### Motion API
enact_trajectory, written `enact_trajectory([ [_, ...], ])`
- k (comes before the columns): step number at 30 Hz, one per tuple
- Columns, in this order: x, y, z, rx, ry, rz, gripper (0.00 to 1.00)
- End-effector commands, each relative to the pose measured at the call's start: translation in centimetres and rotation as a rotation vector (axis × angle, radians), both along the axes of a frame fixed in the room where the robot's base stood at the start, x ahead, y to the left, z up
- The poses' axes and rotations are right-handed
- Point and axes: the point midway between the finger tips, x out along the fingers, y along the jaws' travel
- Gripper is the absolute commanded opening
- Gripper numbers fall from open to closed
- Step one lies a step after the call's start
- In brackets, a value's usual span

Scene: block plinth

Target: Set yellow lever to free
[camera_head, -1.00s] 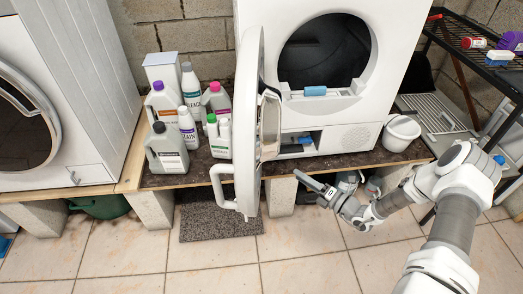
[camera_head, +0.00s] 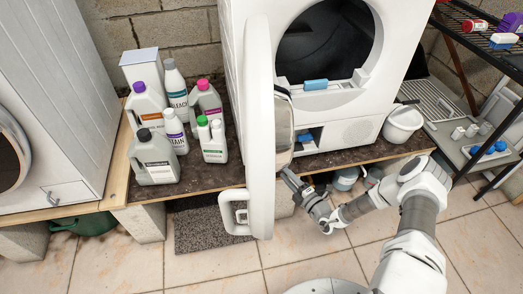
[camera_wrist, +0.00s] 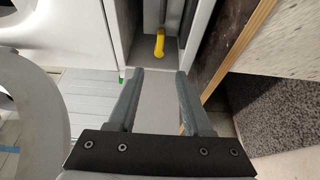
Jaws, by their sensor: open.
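The yellow lever (camera_wrist: 159,46) shows in the wrist view, inside a narrow recess at the bottom of the white machine. It hangs beyond my fingertips, near the middle of the gap between them. My gripper (camera_wrist: 157,72) is open and empty, with its two grey fingers apart, and does not touch the lever. In the head view my gripper (camera_head: 287,176) is low in front of the machine, just right of the open door. The lever cannot be made out in the head view. The white machine (camera_head: 345,132) has its round door (camera_head: 260,120) swung wide open.
Several bottles (camera_head: 153,158) stand on the shelf left of the door. A white bucket (camera_head: 402,125) stands right of the machine. A grey mat (camera_head: 207,229) lies on the tiled floor. A wooden edge (camera_wrist: 240,48) runs close right of my fingers in the wrist view.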

Motion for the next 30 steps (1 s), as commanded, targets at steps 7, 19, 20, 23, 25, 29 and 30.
enact_trajectory([
  [7, 4.3, 3.6, -0.3, -0.003, -0.005, 0.005, 0.5],
  [19, 10.3, 8.3, -0.2, -0.002, -0.003, 0.004, 0.5],
  [20, 10.6, 8.5, -0.2, -0.002, -0.002, 0.004, 0.5],
  [23, 11.3, 9.0, -0.1, -0.002, -0.003, 0.002, 0.5],
  [25, 11.5, 9.2, 0.0, -0.001, -0.002, 0.002, 0.5],
  [29, 11.7, 9.3, 0.1, 0.0, -0.001, 0.001, 0.5],
  [30, 11.7, 9.3, 0.1, 0.0, -0.001, 0.001, 0.5],
])
